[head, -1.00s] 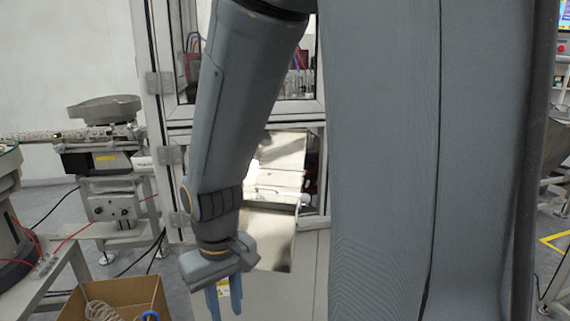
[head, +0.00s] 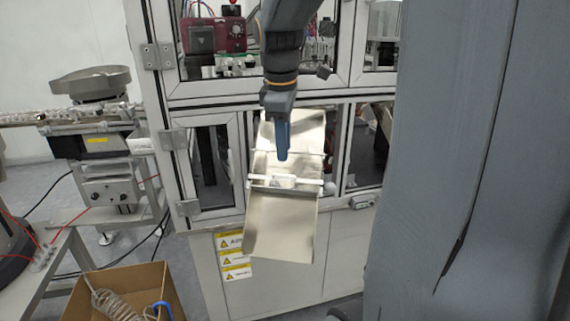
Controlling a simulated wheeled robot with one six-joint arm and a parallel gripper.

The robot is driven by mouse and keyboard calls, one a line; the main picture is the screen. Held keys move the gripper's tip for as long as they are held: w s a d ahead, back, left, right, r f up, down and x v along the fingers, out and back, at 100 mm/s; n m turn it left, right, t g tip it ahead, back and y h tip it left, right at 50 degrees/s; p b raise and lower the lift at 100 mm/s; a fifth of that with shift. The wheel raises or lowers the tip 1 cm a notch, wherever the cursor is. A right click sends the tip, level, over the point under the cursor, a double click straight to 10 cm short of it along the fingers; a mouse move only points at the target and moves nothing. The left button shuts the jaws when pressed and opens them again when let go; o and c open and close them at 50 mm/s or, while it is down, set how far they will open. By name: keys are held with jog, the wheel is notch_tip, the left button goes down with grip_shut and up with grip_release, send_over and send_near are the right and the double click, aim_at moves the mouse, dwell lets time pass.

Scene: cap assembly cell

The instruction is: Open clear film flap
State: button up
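A shiny sloped metal chute (head: 280,232) sticks out of the machine's lower opening. A pale, film-like panel (head: 309,132) stands above it in the opening; I cannot tell clearly where the clear film begins or ends. A white crossbar (head: 310,188) runs across the chute below that panel. My gripper (head: 283,157) points down in front of the panel, above the crossbar. Its blue fingers overlap edge-on, so the gap between them is hidden. I cannot tell whether they touch the panel.
The machine's framed doors and hinges (head: 188,208) flank the opening on the left. Warning labels (head: 236,256) are on the cabinet below. A cardboard box (head: 160,275) with a coiled hose stands at lower left. A bowl feeder (head: 92,82) stands farther left.

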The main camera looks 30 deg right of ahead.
aim_at(286, 166)
jog(key=x, duration=0.7)
jog(key=shift+w+d+f+p, duration=0.15)
jog(key=shift+f+p, duration=0.05)
jog(key=shift+p, duration=0.15)
grip_shut()
dwell(1.0)
jog(key=shift+r, duration=0.1)
